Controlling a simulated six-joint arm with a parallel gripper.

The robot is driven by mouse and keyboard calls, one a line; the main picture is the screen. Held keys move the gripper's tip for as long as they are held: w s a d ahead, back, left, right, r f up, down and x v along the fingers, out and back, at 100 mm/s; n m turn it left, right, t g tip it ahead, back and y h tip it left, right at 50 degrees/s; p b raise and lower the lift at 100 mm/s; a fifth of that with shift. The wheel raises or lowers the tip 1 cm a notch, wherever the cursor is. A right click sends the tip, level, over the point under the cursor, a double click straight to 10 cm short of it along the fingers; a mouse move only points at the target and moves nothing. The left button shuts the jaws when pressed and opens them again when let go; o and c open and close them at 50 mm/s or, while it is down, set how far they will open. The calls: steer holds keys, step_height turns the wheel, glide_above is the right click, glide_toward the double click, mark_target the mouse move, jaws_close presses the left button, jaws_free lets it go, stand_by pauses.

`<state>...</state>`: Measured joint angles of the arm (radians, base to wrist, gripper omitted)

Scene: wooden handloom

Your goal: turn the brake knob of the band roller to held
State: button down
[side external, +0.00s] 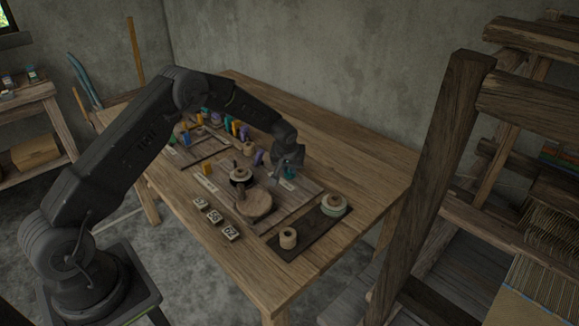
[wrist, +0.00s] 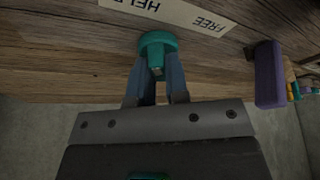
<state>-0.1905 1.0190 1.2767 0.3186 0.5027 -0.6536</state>
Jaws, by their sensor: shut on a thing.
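The brake knob (wrist: 158,42) is teal and round-topped, in the upper middle of the wrist view. The two fingers of my gripper (wrist: 157,75) are shut on it, one on each side. A pale label (wrist: 185,14) beside it reads HELD and FREE, upside down in this view; part of HELD is cut off by the frame edge. I cannot tell which word the knob points to. In the side view my gripper (side external: 285,175) is low over the right part of the wooden board (side external: 300,197), by a small pale label (side external: 287,185). I cannot pick out the band roller with certainty.
A purple block (wrist: 269,75) stands right of the knob in the wrist view. A round wooden disc (side external: 254,205), numbered tiles (side external: 215,216) and a dark tray (side external: 305,229) with spools are on the table. The table's back right (side external: 345,165) is clear. A loom post (side external: 432,180) stands at right.

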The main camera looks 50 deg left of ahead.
steer(key=shift+n, duration=0.5)
steer(key=c, duration=1.1)
jaws_free()
steer(key=shift+r, duration=0.1)
steer(key=v, duration=1.3)
steer(key=shift+w+d+r, duration=0.1)
steer(key=shift+d+r, duration=0.2)
steer(key=shift+r, duration=0.1)
